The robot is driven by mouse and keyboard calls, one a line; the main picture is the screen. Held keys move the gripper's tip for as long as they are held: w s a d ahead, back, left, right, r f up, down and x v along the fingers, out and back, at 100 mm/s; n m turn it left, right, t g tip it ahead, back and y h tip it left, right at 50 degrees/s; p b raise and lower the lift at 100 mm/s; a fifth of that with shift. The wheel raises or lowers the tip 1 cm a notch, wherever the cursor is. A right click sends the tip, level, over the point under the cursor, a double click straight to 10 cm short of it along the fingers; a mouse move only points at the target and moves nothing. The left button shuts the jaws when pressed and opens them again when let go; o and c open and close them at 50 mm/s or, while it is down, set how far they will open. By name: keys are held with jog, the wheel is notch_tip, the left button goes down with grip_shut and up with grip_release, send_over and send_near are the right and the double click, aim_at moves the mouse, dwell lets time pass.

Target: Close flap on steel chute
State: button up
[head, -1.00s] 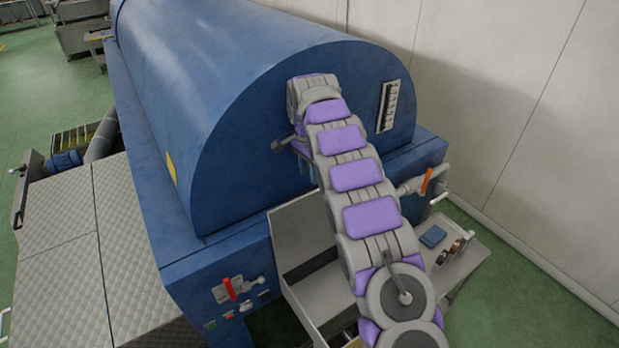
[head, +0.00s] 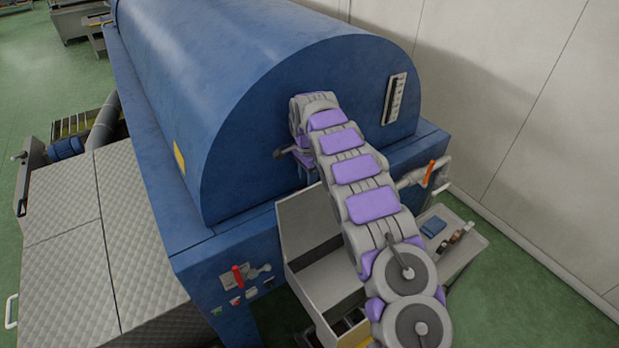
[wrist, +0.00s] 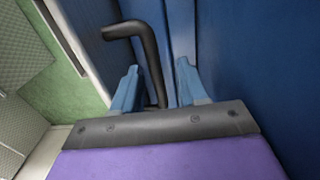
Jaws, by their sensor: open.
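The steel chute (head: 329,287) is an open grey box at the front of the blue machine. Its grey flap (head: 309,222) stands raised at the chute's back edge, partly covered by my arm. My gripper (wrist: 157,65) is open in front of the blue drum end, above the flap. In the wrist view a black bent handle (wrist: 150,55) passes between its two blue fingers, with its bent end toward the left. The handle also shows in the head view (head: 282,154), left of my gripper. What the handle is fixed to is hidden.
The blue machine (head: 260,90) fills the middle. A red lever (head: 238,276) is left of the chute, and an orange-handled valve (head: 429,173) is right of my arm. A grey side table (head: 465,262) holds small items. Green floor is clear at right.

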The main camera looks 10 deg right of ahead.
jog(key=shift+s+f, duration=0.1)
jog(key=shift+f, duration=0.35)
jog(key=shift+d, duration=1.1)
jog(key=shift+c, duration=0.6)
jog(key=shift+d, duration=0.15)
jog(key=c, duration=0.3)
jog(key=shift+a, duration=0.85)
grip_shut()
jog(key=shift+d, duration=0.1)
jog(key=shift+d+r, duration=0.1)
jog(key=shift+d, duration=0.05)
